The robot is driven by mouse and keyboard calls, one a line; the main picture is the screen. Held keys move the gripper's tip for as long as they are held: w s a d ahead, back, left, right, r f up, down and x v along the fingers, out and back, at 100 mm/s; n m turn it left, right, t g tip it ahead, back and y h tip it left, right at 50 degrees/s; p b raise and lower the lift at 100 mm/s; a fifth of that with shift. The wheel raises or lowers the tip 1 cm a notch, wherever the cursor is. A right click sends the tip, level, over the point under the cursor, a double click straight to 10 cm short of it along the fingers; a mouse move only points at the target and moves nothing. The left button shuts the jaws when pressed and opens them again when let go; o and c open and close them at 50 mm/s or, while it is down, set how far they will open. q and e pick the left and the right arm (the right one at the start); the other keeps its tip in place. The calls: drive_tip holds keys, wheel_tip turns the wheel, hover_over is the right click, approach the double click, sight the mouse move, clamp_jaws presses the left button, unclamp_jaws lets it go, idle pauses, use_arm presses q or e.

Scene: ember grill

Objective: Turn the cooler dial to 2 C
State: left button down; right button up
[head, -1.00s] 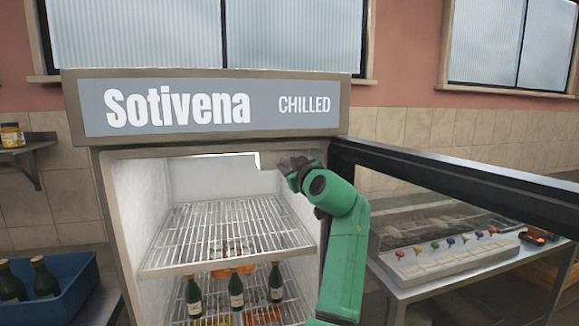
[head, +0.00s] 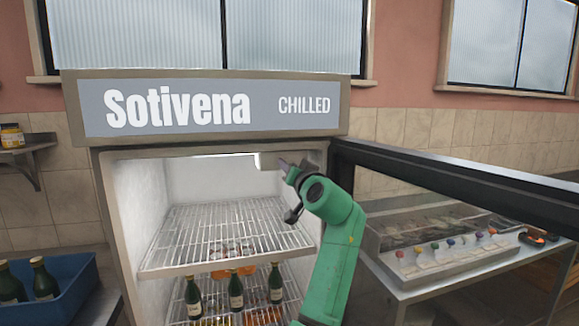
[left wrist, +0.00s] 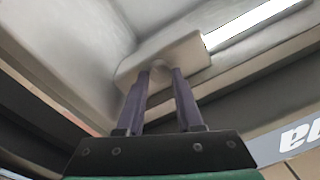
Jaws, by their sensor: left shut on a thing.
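The open cooler (head: 92,180) stands in front of me with its sign above. A pale control housing (head: 268,161) sits under its ceiling at the upper right inside. In the left wrist view the housing (left wrist: 185,55) is a beige box beside the light strip. A small rounded pale dial (left wrist: 158,71) shows on it between my fingers; its marks and setting cannot be read. My left gripper (head: 285,165) reaches up to the housing. In the left wrist view its two purple fingers (left wrist: 160,80) are shut on the dial. My right gripper is in neither view.
The open cooler door (head: 450,180) extends to the right. A blue crate (head: 62,292) stands left, and a counter with a tray (head: 440,262) right.

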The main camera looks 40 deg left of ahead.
use_arm(q)
drive_tip(key=shift+r+m+t, duration=0.25)
drive_tip(key=shift+m+t, duration=0.05)
drive_tip(key=shift+m, duration=0.7)
drive_tip(key=c, duration=0.8)
unclamp_jaws()
drive_tip(key=shift+o, duration=1.3)
drive_tip(key=shift+f, duration=0.1)
drive_tip(key=shift+a+f, duration=0.1)
drive_tip(key=shift+a, duration=0.05)
drive_tip(key=b+v, duration=0.5)
drive_tip(key=v, duration=0.9)
drive_tip(key=shift+d+b, duration=0.3)
drive_tip(key=shift+b, duration=0.05)
